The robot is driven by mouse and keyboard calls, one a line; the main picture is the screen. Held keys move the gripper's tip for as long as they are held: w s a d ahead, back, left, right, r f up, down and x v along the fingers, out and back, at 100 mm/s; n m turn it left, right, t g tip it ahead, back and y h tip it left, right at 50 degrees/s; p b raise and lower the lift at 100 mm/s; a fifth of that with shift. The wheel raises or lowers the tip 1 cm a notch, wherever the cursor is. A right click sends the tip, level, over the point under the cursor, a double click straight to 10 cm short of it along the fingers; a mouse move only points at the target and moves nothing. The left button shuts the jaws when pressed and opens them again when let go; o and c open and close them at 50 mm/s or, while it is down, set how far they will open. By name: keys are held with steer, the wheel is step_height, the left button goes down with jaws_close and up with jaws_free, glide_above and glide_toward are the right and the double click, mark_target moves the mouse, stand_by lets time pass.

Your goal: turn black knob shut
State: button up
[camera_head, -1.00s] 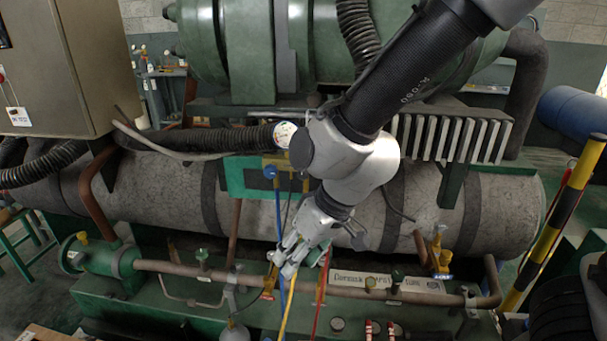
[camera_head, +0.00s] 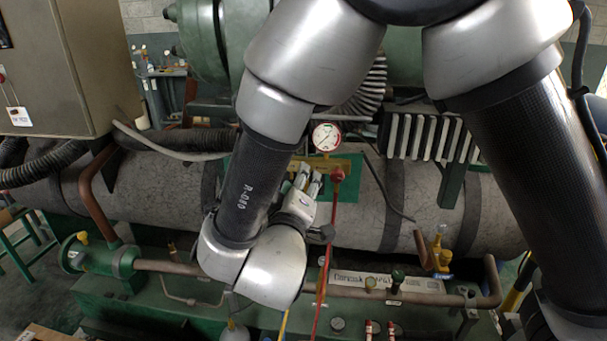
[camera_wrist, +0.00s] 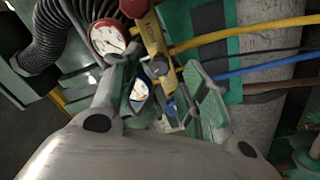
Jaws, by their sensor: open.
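The yellow gauge manifold (camera_wrist: 156,42) runs between the fingers of my gripper (camera_wrist: 160,78) in the wrist view. A small dark round part (camera_wrist: 158,66) sits on it between the fingertips; it may be the black knob, but it is too small to be sure. A red knob (camera_wrist: 133,8) and a red-rimmed gauge (camera_wrist: 107,37) are above; a blue-rimmed gauge (camera_wrist: 139,92) shows between the fingers. In the head view, my gripper (camera_head: 304,182) is open at the manifold, left of the red knob (camera_head: 338,175); it hides part of the manifold. I cannot tell whether the fingers touch anything.
Yellow (camera_wrist: 240,35) and blue (camera_wrist: 265,64) hoses run right from the manifold in the wrist view. A red hose (camera_head: 322,270) hangs in front of the big grey cylinder (camera_head: 110,200). Valves and a pipe (camera_head: 420,297) run below. A grey cabinet (camera_head: 60,70) stands left.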

steer(key=w, duration=0.5)
steer(key=shift+d, duration=0.2)
jaws_close()
